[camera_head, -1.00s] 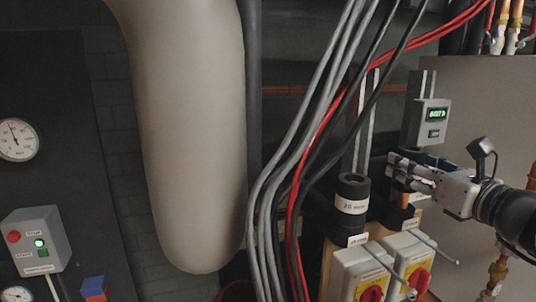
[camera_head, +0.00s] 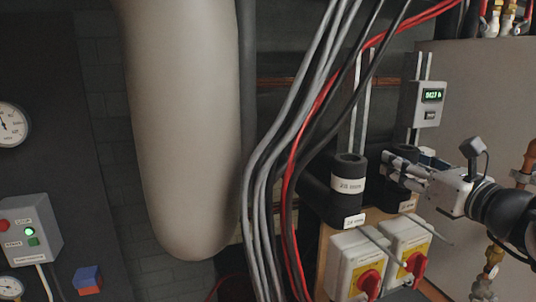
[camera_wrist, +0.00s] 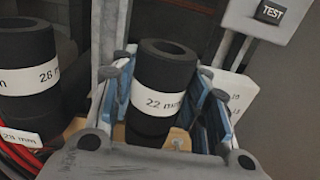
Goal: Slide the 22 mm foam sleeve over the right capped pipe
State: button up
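The 22 mm foam sleeve (camera_wrist: 158,90) is a black, thick-walled tube with a white "22 mm" label. In the wrist view it stands upright between the two blue-padded fingers of my gripper (camera_wrist: 160,105), which look closed against its sides. In the head view my gripper (camera_head: 405,168) reaches in from the right, and the sleeve (camera_head: 394,190) shows partly behind and below the fingers. It stands at the right pipe position, above a small tag (camera_head: 407,206). No bare copper of the right capped pipe shows there; it is hidden.
A fitted black 28 mm sleeve (camera_head: 348,186) stands close on the left, also in the wrist view (camera_wrist: 28,60). Two switch boxes with red knobs (camera_head: 357,268) sit below in front. Grey, black and red cables (camera_head: 285,165) hang left. A display box (camera_head: 428,103) is behind.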

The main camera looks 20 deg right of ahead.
jog(key=o, duration=0.5)
jog(key=s, duration=1.2)
jog(key=shift+d, duration=0.35)
